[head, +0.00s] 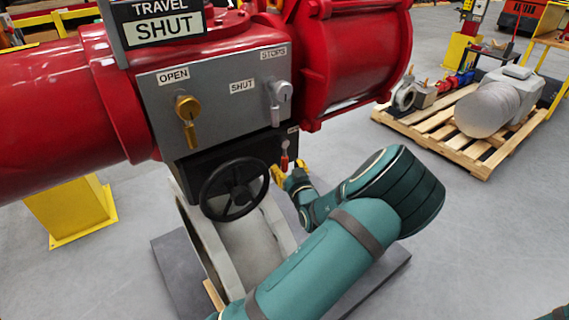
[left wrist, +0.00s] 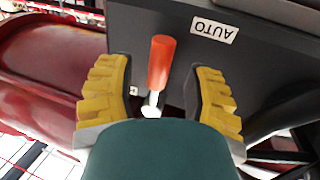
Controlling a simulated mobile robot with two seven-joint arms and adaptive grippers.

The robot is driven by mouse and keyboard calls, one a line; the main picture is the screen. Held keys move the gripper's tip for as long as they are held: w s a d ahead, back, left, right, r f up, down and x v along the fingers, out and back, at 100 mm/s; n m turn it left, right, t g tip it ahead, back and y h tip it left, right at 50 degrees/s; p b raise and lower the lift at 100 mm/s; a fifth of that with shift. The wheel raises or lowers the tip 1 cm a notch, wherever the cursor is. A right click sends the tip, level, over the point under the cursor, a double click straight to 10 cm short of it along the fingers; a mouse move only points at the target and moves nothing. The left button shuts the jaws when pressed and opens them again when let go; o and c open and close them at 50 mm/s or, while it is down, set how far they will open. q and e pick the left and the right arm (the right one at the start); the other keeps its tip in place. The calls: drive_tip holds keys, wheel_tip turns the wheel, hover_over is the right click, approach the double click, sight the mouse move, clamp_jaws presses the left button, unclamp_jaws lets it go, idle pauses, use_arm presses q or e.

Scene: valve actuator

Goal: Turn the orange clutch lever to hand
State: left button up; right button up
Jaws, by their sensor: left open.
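The orange clutch lever (head: 284,161) is on the dark box below the grey panel, right of the black handwheel (head: 234,189). In the left wrist view the lever's orange grip (left wrist: 161,62) has a pale metal stem. An AUTO label (left wrist: 214,30) appears upside down beside it. My left gripper (head: 290,171) is open, with its yellow-padded fingers on either side of the lever. Gaps show between the lever and both fingers in the left wrist view. The lever's pivot is partly hidden by my teal gripper body. My right gripper is not in view.
The grey panel (head: 222,95) carries a brass OPEN key (head: 187,109) and a silver key (head: 276,103) by the SHUT and STOPS labels. Red actuator cylinders (head: 355,55) flank it. A loaded wooden pallet (head: 440,129) stands right. Clear floor lies between.

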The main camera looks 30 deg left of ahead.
use_arm(q)
drive_tip(key=shift+x, duration=1.35)
clamp_jaws()
drive_tip(key=shift+d, duration=0.1)
